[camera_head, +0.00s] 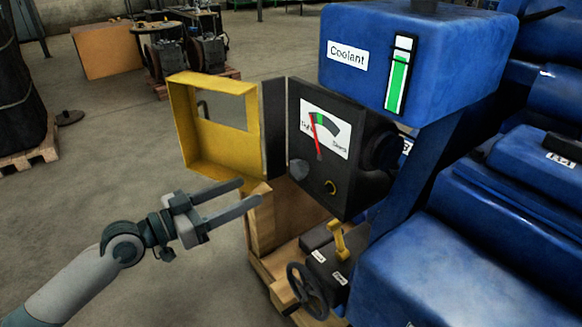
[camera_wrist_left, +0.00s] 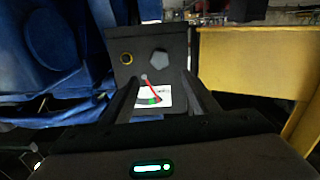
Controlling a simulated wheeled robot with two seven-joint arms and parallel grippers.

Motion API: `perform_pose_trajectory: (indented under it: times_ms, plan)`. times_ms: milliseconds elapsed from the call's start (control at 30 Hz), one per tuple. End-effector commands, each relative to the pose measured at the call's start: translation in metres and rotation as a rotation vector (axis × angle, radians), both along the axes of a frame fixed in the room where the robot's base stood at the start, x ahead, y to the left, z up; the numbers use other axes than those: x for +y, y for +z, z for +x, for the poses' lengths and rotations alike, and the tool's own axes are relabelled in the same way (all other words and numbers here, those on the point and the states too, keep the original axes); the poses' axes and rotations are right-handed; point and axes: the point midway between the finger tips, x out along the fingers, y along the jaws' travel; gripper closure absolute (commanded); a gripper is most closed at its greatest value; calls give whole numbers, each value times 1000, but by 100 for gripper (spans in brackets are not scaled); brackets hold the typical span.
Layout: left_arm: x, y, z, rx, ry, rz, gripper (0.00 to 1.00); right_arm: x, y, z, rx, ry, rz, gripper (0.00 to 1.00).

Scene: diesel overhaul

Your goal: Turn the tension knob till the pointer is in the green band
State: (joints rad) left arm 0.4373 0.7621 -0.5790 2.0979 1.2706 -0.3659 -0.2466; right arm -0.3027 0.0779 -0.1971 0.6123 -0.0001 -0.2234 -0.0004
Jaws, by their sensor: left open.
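The dark gauge box (camera_head: 333,170) carries a white dial (camera_head: 338,138) with a red pointer (camera_head: 316,135) and a green band (camera_head: 319,119). The pointer tip lies at the band's left edge, seemingly just outside it. A grey faceted knob (camera_head: 299,169) sits below left of the dial; it also shows in the left wrist view (camera_wrist_left: 159,60), where the box appears upside down between my fingers. My left gripper (camera_head: 249,192) is open and empty, left of the knob and apart from it, fingers directed toward the box. My right gripper is not in view.
A yellow framed cover (camera_head: 181,127) stands swung open left of the box, close above my left gripper. A yellow ring (camera_head: 330,187) is right of the knob. Below are a yellow lever (camera_head: 339,241) and a dark handwheel (camera_head: 306,291). A blue coolant tank (camera_head: 440,60) overhangs at right.

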Motion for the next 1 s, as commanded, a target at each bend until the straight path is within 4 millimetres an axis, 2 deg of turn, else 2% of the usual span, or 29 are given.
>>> perform_pose_trajectory:
  times_ms: [100, 400, 600, 800, 1000]
  plan:
    - [-17, 5, 11, 0, -2, -2, 46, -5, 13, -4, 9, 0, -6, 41]
    - [-57, 5, 41, 1, -1, -3, 46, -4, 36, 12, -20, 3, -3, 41]
    - [-85, 5, 61, 0, -1, -1, 46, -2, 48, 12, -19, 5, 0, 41]
    - [-104, 2, 75, 1, -1, -1, 46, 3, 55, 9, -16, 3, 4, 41]
    - [-111, 1, 80, 0, 0, 1, 46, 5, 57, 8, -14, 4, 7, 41]
